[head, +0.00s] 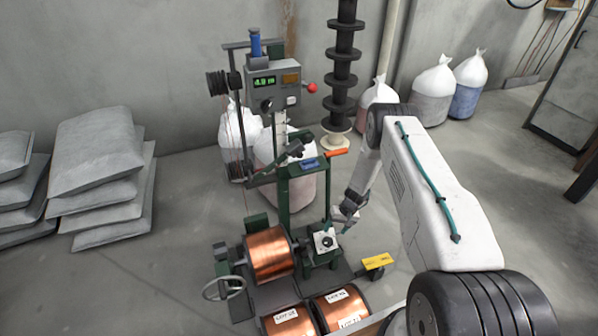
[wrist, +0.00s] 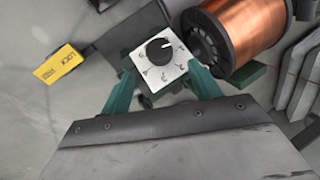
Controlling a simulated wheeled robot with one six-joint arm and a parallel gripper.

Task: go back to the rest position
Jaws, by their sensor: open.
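My gripper (head: 338,228) is low over the winding machine in the head view, at the end of my white arm. In the wrist view my gripper (wrist: 160,88) has its two green fingers apart, one on each side of a white dial plate with a black knob (wrist: 159,50). The same knob plate (head: 325,241) shows in the head view just beside the fingertips. The fingers hold nothing that I can see. I cannot tell whether a fingertip touches the plate's box.
Labelled spools (head: 340,308) lie in front. A yellow lock tag (head: 378,261) is at right. A post with a meter box (head: 273,82) rises behind. Grey sacks (head: 95,165) are stacked left.

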